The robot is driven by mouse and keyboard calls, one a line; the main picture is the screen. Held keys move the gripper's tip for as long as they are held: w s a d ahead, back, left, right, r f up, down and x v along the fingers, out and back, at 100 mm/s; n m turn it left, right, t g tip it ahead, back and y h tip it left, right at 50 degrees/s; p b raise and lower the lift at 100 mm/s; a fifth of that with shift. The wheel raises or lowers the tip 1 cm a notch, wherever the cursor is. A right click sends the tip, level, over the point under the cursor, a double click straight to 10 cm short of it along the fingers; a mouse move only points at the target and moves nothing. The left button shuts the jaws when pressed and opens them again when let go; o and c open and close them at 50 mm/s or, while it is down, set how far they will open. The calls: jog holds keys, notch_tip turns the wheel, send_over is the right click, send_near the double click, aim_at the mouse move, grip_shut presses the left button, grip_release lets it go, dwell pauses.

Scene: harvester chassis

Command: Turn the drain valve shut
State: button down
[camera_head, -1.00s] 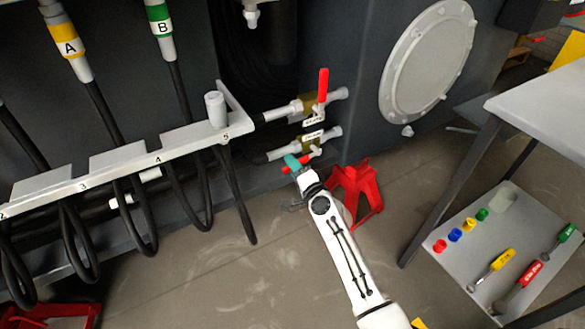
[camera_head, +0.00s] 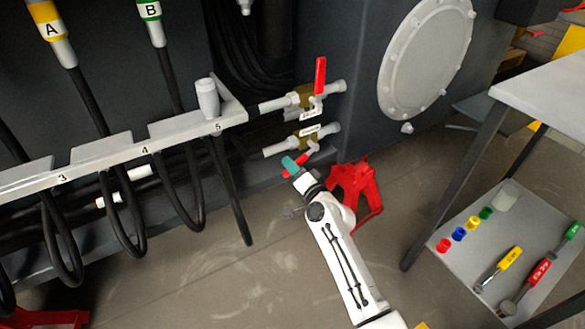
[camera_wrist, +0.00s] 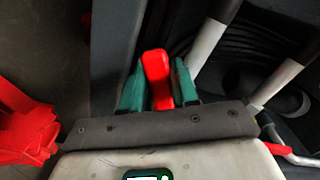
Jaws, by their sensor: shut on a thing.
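Two pipe valves with brass bodies stick out of the dark chassis wall in the head view. The upper valve (camera_head: 305,97) has a red lever (camera_head: 320,76) standing upright. The lower valve (camera_head: 305,139) has a red lever (camera_head: 307,156) slanting down to the left. White tags hang on both, too small to read. My gripper (camera_head: 293,166) is at the free end of the lower lever, its teal fingers shut on it. In the wrist view, the red lever end (camera_wrist: 156,66) sits between the two teal fingers.
A red jack stand (camera_head: 356,190) stands on the floor right behind my arm. A numbered rail (camera_head: 100,160) with hanging hoses runs to the left. A table with a lower shelf (camera_head: 470,275) of tools and colored caps stands right. A round bolted cover (camera_head: 428,55) is on the wall.

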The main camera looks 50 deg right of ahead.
jog(key=shift+f, duration=0.1)
jog(key=c, duration=0.9)
grip_release()
jog(key=shift+c, duration=0.2)
jog(key=p+v, duration=0.1)
jog(key=v, duration=1)
jog(key=shift+w, duration=0.1)
jog(key=shift+c, duration=0.5)
